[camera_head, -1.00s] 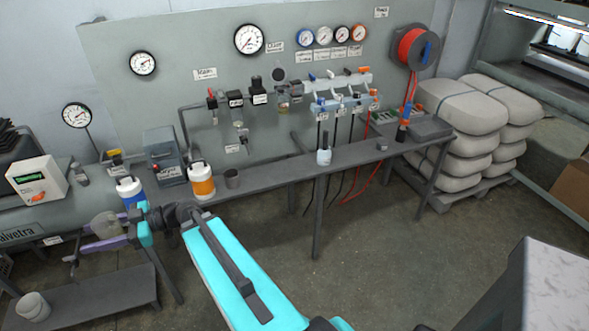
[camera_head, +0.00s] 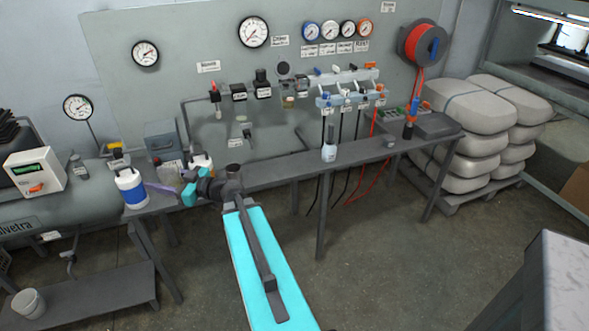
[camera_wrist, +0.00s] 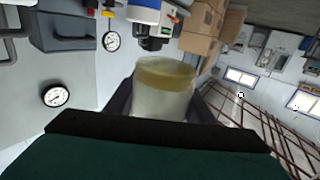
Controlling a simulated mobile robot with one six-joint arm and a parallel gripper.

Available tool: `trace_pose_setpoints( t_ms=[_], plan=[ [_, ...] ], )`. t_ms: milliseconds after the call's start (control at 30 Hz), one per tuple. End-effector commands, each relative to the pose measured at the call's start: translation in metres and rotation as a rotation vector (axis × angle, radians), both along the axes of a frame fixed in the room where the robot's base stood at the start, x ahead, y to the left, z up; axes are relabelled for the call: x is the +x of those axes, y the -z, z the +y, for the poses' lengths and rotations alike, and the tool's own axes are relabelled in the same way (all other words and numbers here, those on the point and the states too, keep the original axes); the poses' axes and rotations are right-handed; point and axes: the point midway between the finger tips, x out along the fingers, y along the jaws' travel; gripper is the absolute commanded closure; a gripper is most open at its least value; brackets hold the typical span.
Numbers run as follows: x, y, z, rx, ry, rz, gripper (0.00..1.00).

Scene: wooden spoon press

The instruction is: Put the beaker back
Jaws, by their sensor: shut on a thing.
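The beaker (camera_wrist: 165,95) is a clear, cylindrical vessel with a yellowish band near its upper end in the wrist view. It sits between the dark fingers of my gripper (camera_head: 174,190), which is shut on it. In the head view, my gripper is over the left part of the bench (camera_head: 277,172), just right of the blue-and-white jug (camera_head: 131,188).
A grey box (camera_head: 162,138) stands behind. A white bucket (camera_head: 28,302) sits on the low shelf at left. The bench between wrist and bottle looks clear.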

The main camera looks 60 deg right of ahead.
Motion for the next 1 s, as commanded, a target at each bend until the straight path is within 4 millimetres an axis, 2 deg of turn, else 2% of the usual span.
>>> trace_pose_setpoints(
  t_ms=[33,100,467,767,1000],
  plan=[
    [-0.002,0.007,-0.019,0.000,0.042,-0.001,0.76],
    [-0.004,0.011,-0.042,0.001,0.098,-0.001,0.76],
    [-0.032,0.034,-0.159,0.003,0.376,0.000,0.76],
    [-0.072,0.055,-0.251,0.004,0.599,0.000,0.76],
    [-0.114,0.075,-0.318,0.006,0.771,-0.001,0.76]
  ],
)
